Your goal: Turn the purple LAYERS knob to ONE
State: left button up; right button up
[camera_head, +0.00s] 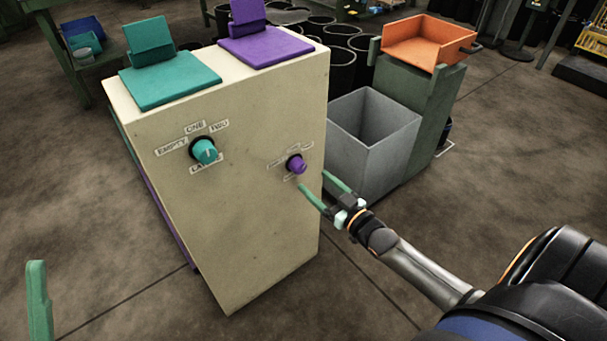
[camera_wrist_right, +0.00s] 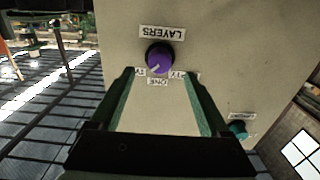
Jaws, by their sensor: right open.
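The purple knob (camera_head: 296,164) is on the front of a cream cabinet (camera_head: 250,220), near its right edge. In the right wrist view the knob (camera_wrist_right: 159,57) appears upside down, with the LAYERS label (camera_wrist_right: 162,32) above it and the ONE label (camera_wrist_right: 158,82) below it. A pale mark shows near the knob's lower edge there, slightly left of its middle. My right gripper (camera_head: 315,181) is open and empty in front of the knob, with its green fingers apart and not touching it. The side labels are partly hidden by the fingers. One green finger of my left gripper (camera_head: 38,300) shows at bottom left.
A teal knob (camera_head: 204,151) with its own labels sits left on the same cabinet front. Teal (camera_head: 170,80) and purple (camera_head: 265,46) flaps are on top. A grey bin (camera_head: 372,130) and an orange tray (camera_head: 428,42) on a green stand are at right.

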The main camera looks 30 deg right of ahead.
aim_at(302, 170)
jog(key=w+b, duration=0.1)
jog(key=w, duration=0.5)
jog(key=shift+a+b, duration=0.2)
jog(key=shift+b, duration=0.1)
grip_shut()
dwell(0.4)
